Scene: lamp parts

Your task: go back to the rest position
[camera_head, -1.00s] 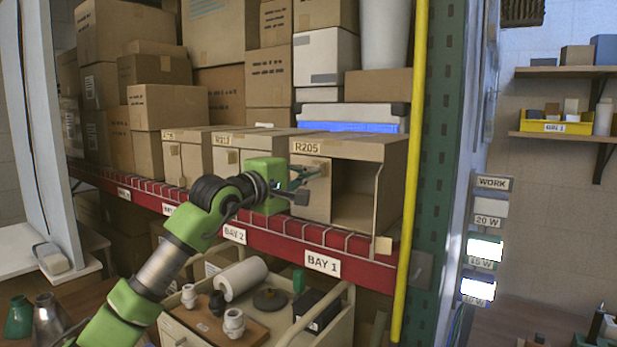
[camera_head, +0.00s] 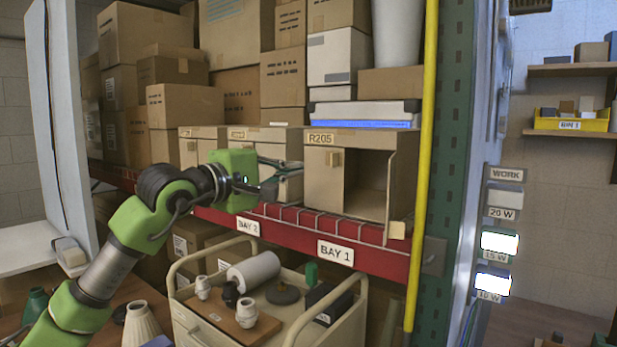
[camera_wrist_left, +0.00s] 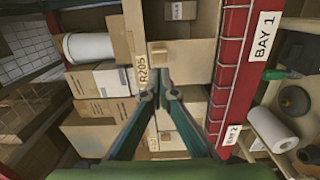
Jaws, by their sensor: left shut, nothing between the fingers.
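My left gripper (camera_head: 292,172) is in front of the shelf, just left of the open box labelled R205 (camera_head: 325,192). Its fingers are shut and empty, apart from the box in the head view. In the left wrist view the gripper's fingertips (camera_wrist_left: 161,80) point toward the R205 box (camera_wrist_left: 185,53) and its small knob. The front of the R205 box stands partly open on its right side, with a dark hollow inside. My right gripper is not in view.
A red shelf beam (camera_head: 300,232) with bay labels runs below the boxes. A cart (camera_head: 215,328) with a paper roll (camera_head: 254,270) and white fittings stands below. A yellow post (camera_head: 421,170) rises right of the R205 box. Stacked cartons fill the shelf behind.

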